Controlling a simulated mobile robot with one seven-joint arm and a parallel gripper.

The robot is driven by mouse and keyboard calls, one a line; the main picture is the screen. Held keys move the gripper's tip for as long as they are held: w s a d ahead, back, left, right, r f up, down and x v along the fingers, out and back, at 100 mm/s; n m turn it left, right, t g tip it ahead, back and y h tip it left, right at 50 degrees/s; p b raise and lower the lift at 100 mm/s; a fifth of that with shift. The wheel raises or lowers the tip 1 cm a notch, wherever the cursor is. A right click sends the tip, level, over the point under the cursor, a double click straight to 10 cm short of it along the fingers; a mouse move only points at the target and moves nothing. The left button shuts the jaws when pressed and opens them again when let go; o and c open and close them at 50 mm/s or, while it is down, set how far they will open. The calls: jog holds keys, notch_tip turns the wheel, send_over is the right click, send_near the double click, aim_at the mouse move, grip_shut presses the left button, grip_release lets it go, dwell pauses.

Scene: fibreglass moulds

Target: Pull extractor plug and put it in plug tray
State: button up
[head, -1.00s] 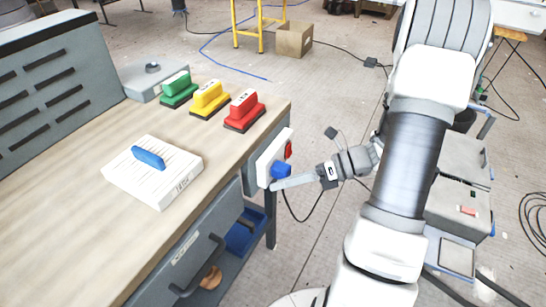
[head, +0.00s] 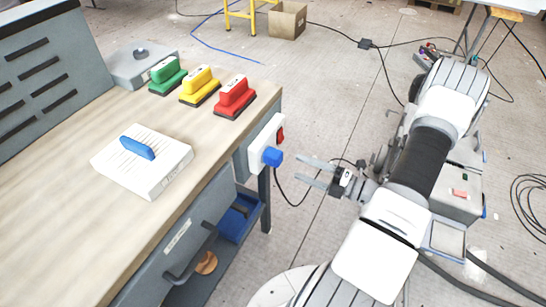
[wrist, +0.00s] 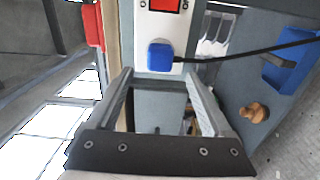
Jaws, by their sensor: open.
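The extractor plug (head: 272,157) is blue and sits in a white socket strip (head: 258,148) on the end of the workbench. In the wrist view the plug (wrist: 160,55) is in the strip (wrist: 158,22), below a red switch, with a black cable running right from it. My gripper (head: 299,169) is open and empty, a short way right of the plug and apart from it. In the wrist view the plug appears just beyond and between the fingertips. I cannot tell for sure which thing is the plug tray; a grey tray-like block with a round recess (head: 141,63) lies at the bench's back.
Green (head: 167,76), yellow (head: 200,87) and red (head: 235,98) handled blocks stand along the bench's far edge. A white block with a blue handle (head: 142,162) lies on the bench top (head: 60,210). A blue bin (head: 240,218) is below.

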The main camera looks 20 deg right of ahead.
aim_at(281, 160)
jog(key=shift+x, duration=4.45)
jog(key=shift+p, duration=0.45)
grip_shut()
jog(key=shift+s+d, duration=0.1)
jog(key=shift+p+v, duration=0.6)
jog(key=shift+v, duration=2.3)
